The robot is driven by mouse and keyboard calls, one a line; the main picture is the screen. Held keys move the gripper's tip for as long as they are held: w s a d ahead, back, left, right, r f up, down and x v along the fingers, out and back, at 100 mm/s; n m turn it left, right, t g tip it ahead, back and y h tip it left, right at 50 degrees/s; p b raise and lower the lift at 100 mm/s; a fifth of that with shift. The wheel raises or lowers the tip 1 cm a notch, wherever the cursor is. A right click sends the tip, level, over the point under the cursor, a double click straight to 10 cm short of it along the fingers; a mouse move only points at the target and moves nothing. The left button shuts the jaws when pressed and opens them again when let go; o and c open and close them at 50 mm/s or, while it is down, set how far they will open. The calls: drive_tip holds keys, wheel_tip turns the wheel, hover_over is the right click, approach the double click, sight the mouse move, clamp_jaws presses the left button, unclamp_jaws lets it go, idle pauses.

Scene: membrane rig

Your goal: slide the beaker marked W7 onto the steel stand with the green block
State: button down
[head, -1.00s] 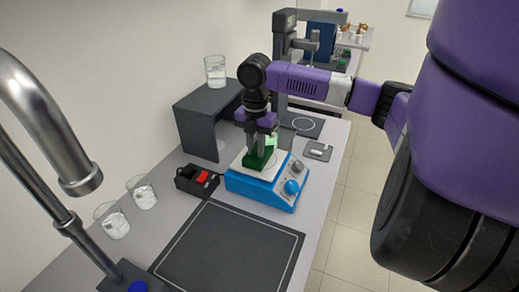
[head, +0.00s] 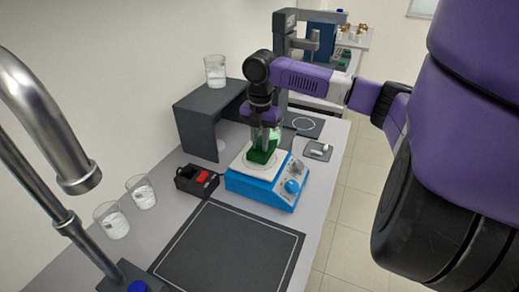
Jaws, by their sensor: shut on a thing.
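My gripper (head: 265,143) points down over the white top of a blue hotplate-like device (head: 258,188). It is shut on the green block (head: 262,153), which is at or just above that top. A pale, glassy shape (head: 276,134) shows just behind the block, partly hidden by it and my gripper; I cannot tell whether it is a beaker. One clear beaker (head: 215,72) stands on a dark raised shelf. Two more beakers, a front one (head: 113,222) and a rear one (head: 142,193), stand on the bench at left. No W7 mark is readable. I cannot make out a steel stand for certain.
A black box with a red switch (head: 198,181) sits left of the blue device. A dark outlined mat (head: 225,250) lies clear in front. A steel tap (head: 70,170) rises at near left. A small grey plate (head: 318,150) lies near the right bench edge.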

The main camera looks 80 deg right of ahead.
drive_tip(key=shift+s+d, duration=0.15)
drive_tip(key=shift+d, duration=0.55)
drive_tip(key=shift+d, duration=0.15)
drive_tip(key=shift+s+d, duration=0.2)
drive_tip(key=shift+d, duration=0.55)
drive_tip(key=shift+s+d, duration=0.2)
drive_tip(key=shift+d, duration=0.55)
drive_tip(key=shift+w+a+p, duration=0.2)
drive_tip(key=shift+a+p, duration=0.1)
drive_tip(key=shift+a, duration=0.55)
drive_tip(key=shift+w+a+p, duration=0.2)
drive_tip(key=shift+a+p, duration=0.1)
drive_tip(key=shift+a, duration=0.55)
drive_tip(key=shift+r+p, duration=1.2)
drive_tip(key=shift+r, duration=0.45)
wheel_tip(320, 180, up, 8)
drive_tip(key=shift+f, duration=0.15)
